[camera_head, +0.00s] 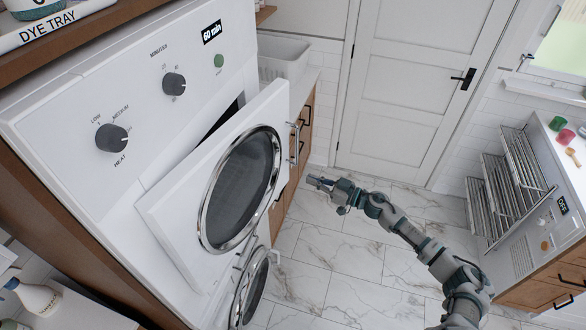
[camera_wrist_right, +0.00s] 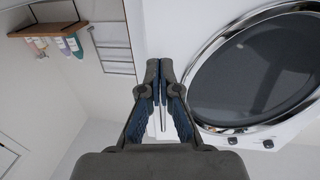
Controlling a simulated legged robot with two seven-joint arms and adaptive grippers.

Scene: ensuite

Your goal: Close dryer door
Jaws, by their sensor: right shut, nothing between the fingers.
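The dryer (camera_head: 120,110) is a white machine at the left of the head view, with two dark knobs and a green button on its panel. Its door (camera_head: 172,208) is white with a round, chrome-rimmed dark window, and it stands partly open, a dark gap showing behind its top edge. The door window (camera_wrist_right: 255,70) fills the right of the right wrist view. My right gripper (camera_head: 318,182) is shut and empty, to the right of the door and apart from it in the head view. Its fingers (camera_wrist_right: 160,70) are together in the wrist view. My left gripper is not in view.
A second round door (camera_head: 250,290) shows below the dryer door. Wooden cabinets (camera_head: 304,122) with handles stand behind. A white room door (camera_head: 420,80) is shut. A drying rack unit (camera_head: 505,185) stands at the right. The marble-tiled floor (camera_head: 325,255) between is clear.

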